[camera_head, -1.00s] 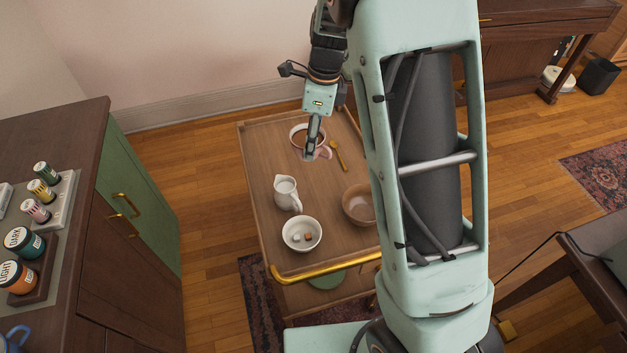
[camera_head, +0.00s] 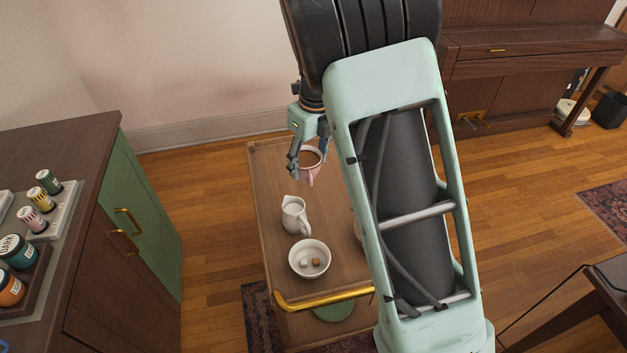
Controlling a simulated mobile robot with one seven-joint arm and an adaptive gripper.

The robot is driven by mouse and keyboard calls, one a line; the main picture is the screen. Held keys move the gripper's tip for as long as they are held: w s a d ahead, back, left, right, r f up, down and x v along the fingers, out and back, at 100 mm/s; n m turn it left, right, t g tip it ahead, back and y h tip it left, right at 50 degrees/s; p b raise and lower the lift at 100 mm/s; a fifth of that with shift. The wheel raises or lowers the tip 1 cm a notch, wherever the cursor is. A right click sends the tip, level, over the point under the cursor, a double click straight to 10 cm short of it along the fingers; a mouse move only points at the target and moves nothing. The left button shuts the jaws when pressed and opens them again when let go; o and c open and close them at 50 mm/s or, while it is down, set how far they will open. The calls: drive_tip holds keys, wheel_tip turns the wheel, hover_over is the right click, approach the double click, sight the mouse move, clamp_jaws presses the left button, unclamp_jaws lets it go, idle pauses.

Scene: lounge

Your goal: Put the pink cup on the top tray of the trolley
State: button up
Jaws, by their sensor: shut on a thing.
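The pink cup (camera_head: 310,168), with brown inside, is upright at the far end of the trolley's top tray (camera_head: 273,188). Its handle faces the camera. My gripper (camera_head: 308,156) is over the cup from above, with one finger at the cup's left and a part of the gripper at its upper right. It is shut on the cup, though the contact is small and partly hidden. I cannot tell whether the cup's base touches the tray.
A white pitcher (camera_head: 294,216) and a white bowl with cubes (camera_head: 309,260) stand nearer on the tray. A gold handle (camera_head: 318,300) edges its near end. My arm hides the tray's right side. A cabinet (camera_head: 150,225) stands left, with floor between.

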drive_tip(key=w+f, duration=0.3)
drive_tip(key=w, duration=0.1)
drive_tip(key=w+f, duration=0.2)
drive_tip(key=w, duration=0.2)
drive_tip(key=w+a+f, duration=0.1)
drive_tip(key=w+f, duration=0.2)
drive_tip(key=w, duration=0.1)
drive_tip(key=shift+f, duration=0.3)
drive_tip(key=shift+w+f, duration=0.2)
drive_tip(key=shift+f, duration=0.1)
drive_tip(key=shift+w+f+b, duration=0.1)
drive_tip(key=shift+f+b, duration=0.2)
drive_tip(key=shift+f, duration=1.3)
drive_tip(key=shift+f, duration=0.2)
drive_tip(key=o, duration=1.3)
